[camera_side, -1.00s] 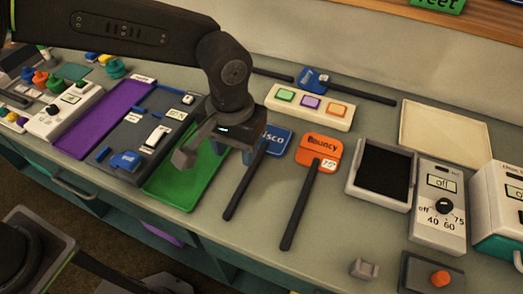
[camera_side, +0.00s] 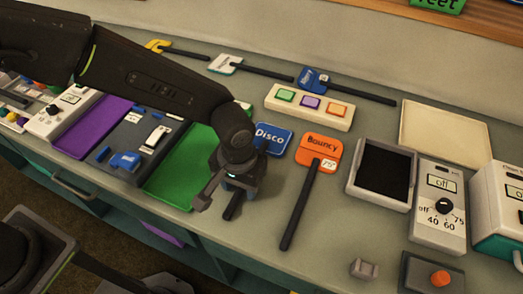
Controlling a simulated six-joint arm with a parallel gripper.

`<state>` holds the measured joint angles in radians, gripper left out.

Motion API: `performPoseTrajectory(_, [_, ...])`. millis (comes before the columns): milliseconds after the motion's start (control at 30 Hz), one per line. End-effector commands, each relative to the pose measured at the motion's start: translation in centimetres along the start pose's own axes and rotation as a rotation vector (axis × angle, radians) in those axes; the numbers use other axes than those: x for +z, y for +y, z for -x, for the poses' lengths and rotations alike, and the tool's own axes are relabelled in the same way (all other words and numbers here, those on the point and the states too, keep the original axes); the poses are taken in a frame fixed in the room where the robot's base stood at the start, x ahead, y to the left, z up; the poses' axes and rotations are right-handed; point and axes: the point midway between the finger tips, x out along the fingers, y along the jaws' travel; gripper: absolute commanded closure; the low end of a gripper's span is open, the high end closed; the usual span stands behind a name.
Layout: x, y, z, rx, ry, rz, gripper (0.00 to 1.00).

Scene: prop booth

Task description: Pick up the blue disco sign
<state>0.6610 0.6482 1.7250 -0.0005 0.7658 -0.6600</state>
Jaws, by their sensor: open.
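The blue disco sign (camera_side: 273,139) lies flat on the counter, with its white "Disco" lettering showing. Its dark handle runs down and to the left, and my gripper hides the middle of it; the handle's lower end (camera_side: 233,207) shows below. My gripper (camera_side: 225,190) is open and points down over the handle. One jaw shows to the left of the handle, and the other is mostly hidden. I cannot tell whether the jaws touch the handle.
An orange "Bouncy" sign (camera_side: 320,150) lies just right of the disco sign. A green tray (camera_side: 180,175) is to the left. A button box (camera_side: 310,106) and a blue "Merry" sign (camera_side: 313,80) lie behind. A black-topped tray (camera_side: 353,182) is farther right.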

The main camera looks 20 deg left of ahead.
Motion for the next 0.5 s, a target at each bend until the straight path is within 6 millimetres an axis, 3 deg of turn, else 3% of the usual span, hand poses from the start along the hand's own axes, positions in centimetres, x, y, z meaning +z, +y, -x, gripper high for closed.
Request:
performPoseTrajectory(133, [-0.01, -0.01, 0.02, 0.000, 0.000, 0.000, 0.54])
performPoseTrajectory(500, [-0.02, -0.01, 0.05, 0.000, 0.000, 0.000, 0.90])
